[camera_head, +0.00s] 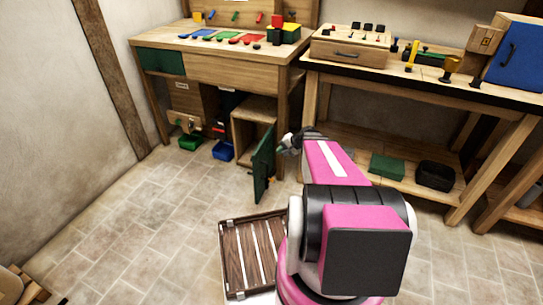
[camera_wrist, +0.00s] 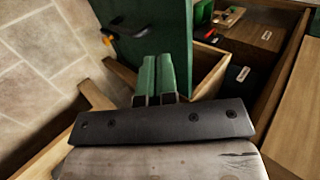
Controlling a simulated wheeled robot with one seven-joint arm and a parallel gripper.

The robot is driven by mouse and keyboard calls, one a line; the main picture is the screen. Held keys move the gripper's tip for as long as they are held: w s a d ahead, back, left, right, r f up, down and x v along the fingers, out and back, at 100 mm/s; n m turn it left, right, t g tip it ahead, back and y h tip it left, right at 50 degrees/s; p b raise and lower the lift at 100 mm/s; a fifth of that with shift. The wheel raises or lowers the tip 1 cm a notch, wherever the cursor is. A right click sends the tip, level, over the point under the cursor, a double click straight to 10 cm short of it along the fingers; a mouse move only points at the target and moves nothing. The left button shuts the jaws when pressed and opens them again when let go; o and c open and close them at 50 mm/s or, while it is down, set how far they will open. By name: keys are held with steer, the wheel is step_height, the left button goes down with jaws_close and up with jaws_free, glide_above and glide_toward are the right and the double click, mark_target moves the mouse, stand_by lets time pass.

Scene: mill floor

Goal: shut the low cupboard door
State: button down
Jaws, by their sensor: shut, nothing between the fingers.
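The low cupboard door (camera_head: 263,166) is a green panel standing open, swung out from the wooden cupboard (camera_head: 236,132) under the left workbench. Its edge is toward me in the head view. In the wrist view the green door (camera_wrist: 160,30) fills the top middle, with an orange and black part at its left edge. The open cupboard's wooden side (camera_wrist: 206,67) shows just right of it. My gripper (camera_head: 283,146) is at the door's right side in the head view. In the wrist view its green fingers (camera_wrist: 155,75) are together, empty, close to the door face. I cannot tell whether they touch it.
The left workbench (camera_head: 245,72) holds coloured trays and tools. Blue (camera_head: 222,151) and green bins stand on the floor below. The right bench's lower shelf holds a green box (camera_head: 387,167) and a black bin (camera_head: 435,176). Tiled floor (camera_head: 150,215) is clear at left.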

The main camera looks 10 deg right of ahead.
mark_target(256, 157)
steer(key=x, duration=0.7)
steer(key=a+r+x, duration=0.1)
steer(key=x, duration=0.2)
steer(key=shift+w+a+f, duration=0.2)
steer(key=shift+w+a, duration=0.05)
steer(key=shift+w, duration=0.2)
steer(key=shift+w+a, duration=0.4)
steer(key=shift+a, duration=0.2)
steer(key=shift+a, duration=0.1)
